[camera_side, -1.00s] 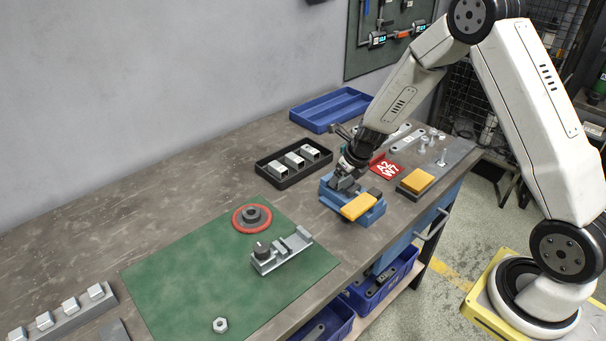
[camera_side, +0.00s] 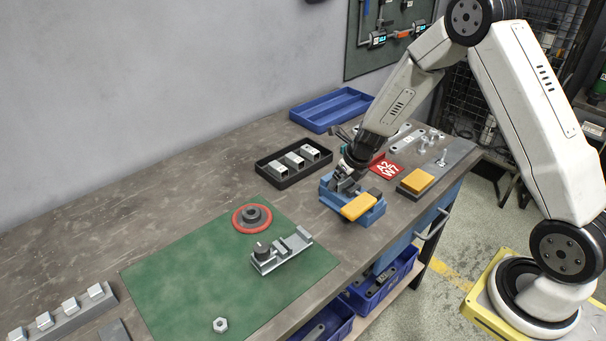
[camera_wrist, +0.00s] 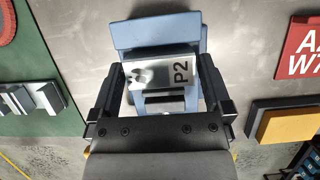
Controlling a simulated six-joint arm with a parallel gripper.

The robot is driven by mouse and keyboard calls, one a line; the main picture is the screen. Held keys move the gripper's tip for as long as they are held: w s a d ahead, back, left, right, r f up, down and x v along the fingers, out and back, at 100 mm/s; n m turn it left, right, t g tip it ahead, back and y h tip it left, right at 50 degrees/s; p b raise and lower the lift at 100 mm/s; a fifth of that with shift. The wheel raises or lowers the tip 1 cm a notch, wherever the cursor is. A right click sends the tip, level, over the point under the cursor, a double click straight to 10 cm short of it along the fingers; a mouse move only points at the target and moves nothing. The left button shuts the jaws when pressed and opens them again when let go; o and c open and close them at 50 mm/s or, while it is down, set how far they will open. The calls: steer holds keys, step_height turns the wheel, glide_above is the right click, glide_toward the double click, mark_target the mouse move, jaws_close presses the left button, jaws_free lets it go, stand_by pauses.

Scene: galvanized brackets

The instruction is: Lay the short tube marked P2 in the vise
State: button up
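The short tube marked P2 (camera_wrist: 162,70) is a silver square tube, lying crosswise in the wrist view, its P2 mark towards the right end. It is at the blue vise (camera_side: 374,217), with a blue plate of the vise (camera_wrist: 155,30) behind it. My gripper (camera_side: 345,176) is down over the vise. In the wrist view, the fingers of my gripper (camera_wrist: 161,82) stand against both ends of the tube, shut on it. The palm of my gripper hides the near part of the vise. Whether the tube touches the vise bed is hard to see.
A black tray (camera_side: 283,184) holds three similar silver tubes. A yellow block (camera_side: 358,207) is at the vise's front. A red A2 W7 plate (camera_side: 389,168) and another yellow block (camera_side: 417,180) are to the right. A grey clamp (camera_side: 283,250) stands on the green mat (camera_side: 185,275).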

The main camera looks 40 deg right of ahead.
steer(key=shift+r, duration=0.1)
steer(key=v, duration=0.7)
steer(key=shift+s+r, duration=0.2)
steer(key=shift+r, duration=0.05)
stand_by(0.8)
steer(key=n, duration=0.1)
steer(key=s+a+n, duration=0.1)
steer(key=shift+a+r+n, duration=0.1)
steer(key=shift+r+n, duration=0.2)
steer(key=shift+n, duration=0.1)
steer(key=s+a+n, duration=0.1)
steer(key=s+n, duration=0.1)
steer(key=n, duration=0.2)
steer(key=s+a+r+n, duration=0.1)
steer(key=s+a+n, duration=0.1)
steer(key=n, duration=0.3)
steer(key=s+a+r+n, duration=0.1)
steer(key=s+n, duration=0.1)
steer(key=n, duration=0.2)
steer(key=shift+a+n+g, duration=0.35)
steer(key=shift+n+g, duration=0.05)
steer(key=s+a+n, duration=0.2)
steer(key=s+n, duration=0.2)
steer(key=n, duration=0.5)
steer(key=s+a+r+n+g, duration=0.1)
steer(key=s+n, duration=0.4)
steer(key=n, duration=0.5)
steer(key=shift+s+a, duration=0.25)
steer(key=shift+a, duration=0.3)
